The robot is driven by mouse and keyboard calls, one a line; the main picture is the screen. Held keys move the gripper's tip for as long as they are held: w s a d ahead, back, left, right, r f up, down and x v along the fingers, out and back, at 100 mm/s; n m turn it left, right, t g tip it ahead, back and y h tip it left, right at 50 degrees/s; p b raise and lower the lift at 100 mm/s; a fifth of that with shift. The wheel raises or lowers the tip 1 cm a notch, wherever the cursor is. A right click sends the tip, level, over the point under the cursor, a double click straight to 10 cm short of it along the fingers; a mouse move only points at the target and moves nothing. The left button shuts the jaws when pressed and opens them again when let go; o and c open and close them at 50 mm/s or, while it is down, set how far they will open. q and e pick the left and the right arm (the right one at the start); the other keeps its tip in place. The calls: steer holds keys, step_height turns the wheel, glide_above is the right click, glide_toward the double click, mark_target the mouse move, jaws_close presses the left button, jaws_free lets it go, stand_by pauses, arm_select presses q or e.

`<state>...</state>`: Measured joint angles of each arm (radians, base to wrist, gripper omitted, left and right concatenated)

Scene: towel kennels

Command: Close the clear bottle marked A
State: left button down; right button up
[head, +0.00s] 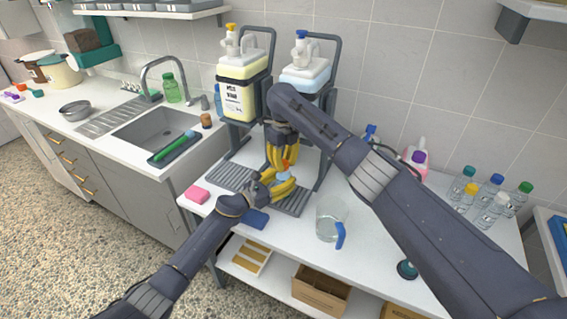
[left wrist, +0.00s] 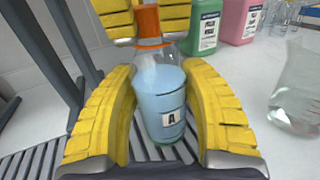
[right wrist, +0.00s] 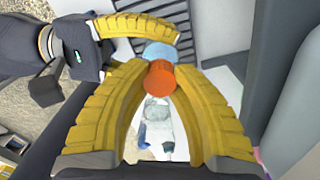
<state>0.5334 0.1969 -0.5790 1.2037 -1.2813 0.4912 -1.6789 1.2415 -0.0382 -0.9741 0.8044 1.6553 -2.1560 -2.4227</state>
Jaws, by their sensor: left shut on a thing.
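The clear bottle marked A (left wrist: 163,100) holds blue liquid and looks upright over the slotted drip tray (head: 226,176). My left gripper (head: 277,187) is shut around its body, one finger on each side. I cannot tell whether its base touches the tray. The orange cap (left wrist: 148,22) is on the bottle's mouth; how tight it is does not show. My right gripper (head: 284,160) comes from above, its fingertips closed on both sides of the cap. In the right wrist view the cap (right wrist: 173,78) sits between the fingertips, with the bottle (right wrist: 162,52) partly hidden behind it.
Two large pump containers, yellow (head: 241,92) and pale blue (head: 304,77), stand on racks behind. A clear jug (head: 328,219) with a blue handle is right of the tray. Several small capped bottles (head: 488,208) stand at right. A pink sponge (head: 197,194) lies at the left edge.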

jaws_close()
steer(key=m, duration=0.3)
steer(key=o, duration=0.7)
jaws_free()
steer(key=shift+r, duration=0.1)
steer(key=shift+r, duration=2.15)
